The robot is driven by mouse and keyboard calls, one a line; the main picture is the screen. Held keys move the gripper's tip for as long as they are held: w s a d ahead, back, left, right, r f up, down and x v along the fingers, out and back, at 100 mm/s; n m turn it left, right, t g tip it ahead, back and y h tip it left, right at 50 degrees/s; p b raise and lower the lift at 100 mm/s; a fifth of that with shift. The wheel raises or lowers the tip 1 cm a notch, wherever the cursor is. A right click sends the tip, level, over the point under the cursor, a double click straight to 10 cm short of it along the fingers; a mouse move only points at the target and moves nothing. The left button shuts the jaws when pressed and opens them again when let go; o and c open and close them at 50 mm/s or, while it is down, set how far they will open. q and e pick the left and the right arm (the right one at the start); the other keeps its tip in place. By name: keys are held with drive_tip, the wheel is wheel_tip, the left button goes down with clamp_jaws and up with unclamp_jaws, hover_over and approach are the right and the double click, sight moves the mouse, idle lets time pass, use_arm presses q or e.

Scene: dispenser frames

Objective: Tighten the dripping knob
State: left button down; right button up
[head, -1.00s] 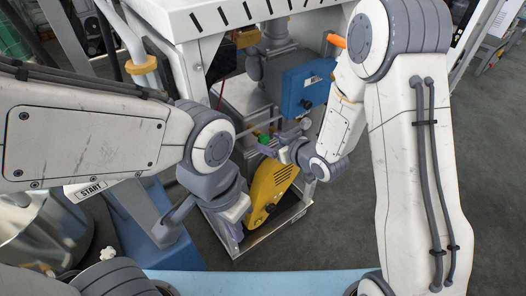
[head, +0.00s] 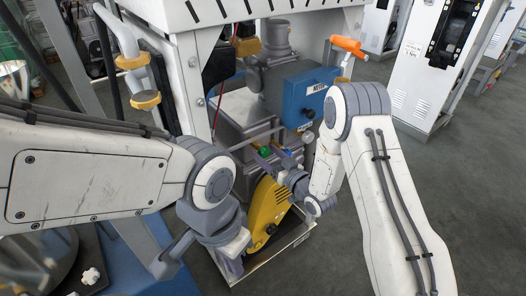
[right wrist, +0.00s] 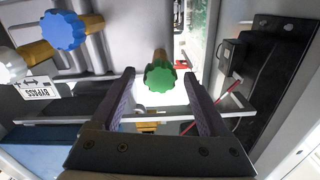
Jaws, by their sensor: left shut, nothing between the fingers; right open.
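A green lobed knob (right wrist: 160,76) on a brass stem is in the middle of the right wrist view; it shows small in the head view (head: 265,152). A blue knob (right wrist: 64,30) is at upper left, and a pale knob (right wrist: 11,66) is cut off at the left edge. No drip can be made out. My right gripper (right wrist: 159,82) is open, its fingers on either side of the green knob; contact cannot be told. In the head view the right gripper (head: 279,158) points into the frame. My left gripper (head: 232,267) is shut and empty, lower left of the knobs.
A BYPASS label (right wrist: 38,88) is beside the pale knob. A blue box (head: 306,94) hangs above the knobs, and a yellow guard (head: 266,213) stands below them. A dark bracket (right wrist: 245,75) is at right. Open floor (head: 345,262) lies to the right.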

drive_tip(key=shift+x, duration=0.95)
clamp_jaws()
drive_tip(key=shift+m, duration=0.3)
drive_tip(key=m+p, duration=0.1)
drive_tip(key=m, duration=0.4)
drive_tip(key=shift+w+d+m, duration=0.1)
drive_tip(key=shift+m, duration=0.2)
drive_tip(key=m+p, duration=0.1)
drive_tip(key=m, duration=0.4)
drive_tip(key=shift+f, duration=0.15)
drive_tip(key=shift+d+m, duration=0.1)
drive_tip(key=shift+m, duration=0.3)
unclamp_jaws()
